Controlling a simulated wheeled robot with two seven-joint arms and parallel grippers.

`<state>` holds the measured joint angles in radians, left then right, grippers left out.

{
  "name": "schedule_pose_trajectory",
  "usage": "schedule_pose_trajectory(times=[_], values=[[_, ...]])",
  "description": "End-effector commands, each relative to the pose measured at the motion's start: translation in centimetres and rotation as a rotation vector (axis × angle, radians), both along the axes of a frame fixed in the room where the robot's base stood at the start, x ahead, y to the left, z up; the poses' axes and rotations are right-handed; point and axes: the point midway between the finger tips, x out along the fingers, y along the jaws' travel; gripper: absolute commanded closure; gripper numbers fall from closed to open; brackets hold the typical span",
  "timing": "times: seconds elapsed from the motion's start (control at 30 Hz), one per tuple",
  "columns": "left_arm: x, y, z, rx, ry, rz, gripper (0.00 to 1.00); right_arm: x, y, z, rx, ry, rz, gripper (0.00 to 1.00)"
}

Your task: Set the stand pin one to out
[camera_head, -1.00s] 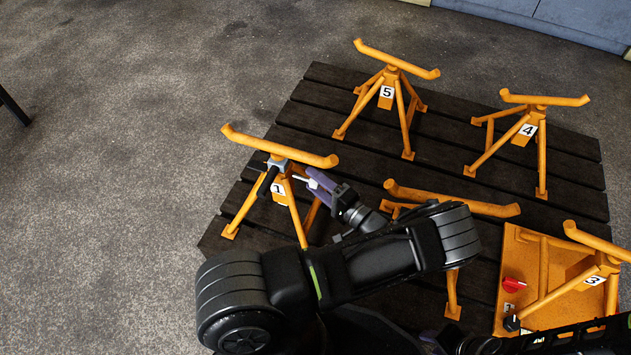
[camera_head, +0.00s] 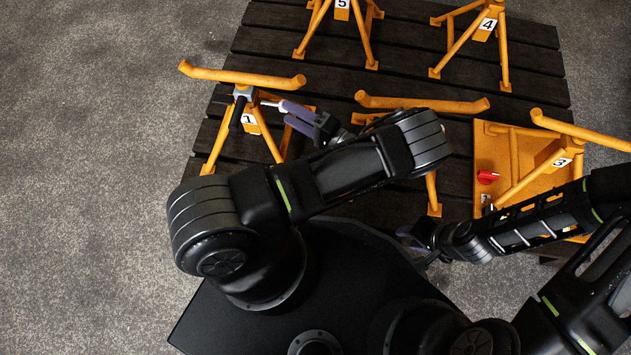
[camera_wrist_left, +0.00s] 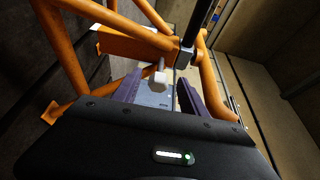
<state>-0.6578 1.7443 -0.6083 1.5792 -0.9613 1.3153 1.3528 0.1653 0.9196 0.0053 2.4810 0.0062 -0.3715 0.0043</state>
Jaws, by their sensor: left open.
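Stand one, an orange trestle with a label "1" (camera_head: 249,120), is at the left of the platform in the head view. A grey collar with a black handle (camera_head: 237,113) sits under its top bar. A small pale pin (camera_head: 269,103) sticks out to its right, toward my left gripper (camera_head: 288,108).
Other orange stands stand close by: "5" (camera_head: 342,5), "4" (camera_head: 487,25), "3" (camera_head: 560,161) and one behind my left arm (camera_head: 420,103). Open concrete floor (camera_head: 90,180) lies left.

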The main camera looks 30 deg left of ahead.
Motion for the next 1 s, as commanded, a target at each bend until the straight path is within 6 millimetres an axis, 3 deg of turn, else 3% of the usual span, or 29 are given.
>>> schedule_pose_trajectory(times=[0.03,0.27,0.53,0.77,1.0], values=[[-0.1,-1.2,0.1,-0.002,0.000,-0.003,0.50,0.0,0.0,0.3,0.000,0.000,0.000,0.64],[-4.7,0.2,-0.7,-0.179,0.151,0.134,0.50,0.0,0.0,3.3,0.000,0.000,0.000,0.64],[-10.5,-0.3,-1.7,-0.422,0.305,0.271,0.50,0.0,0.0,6.3,0.000,0.000,0.000,0.64],[-15.1,-2.4,-1.9,-0.645,0.405,0.364,0.50,0.0,0.0,9.1,0.000,0.000,0.000,0.64],[-18.9,-5.9,-1.0,-0.887,0.472,0.431,0.50,0.0,0.0,11.9,0.000,0.000,0.000,0.64]])
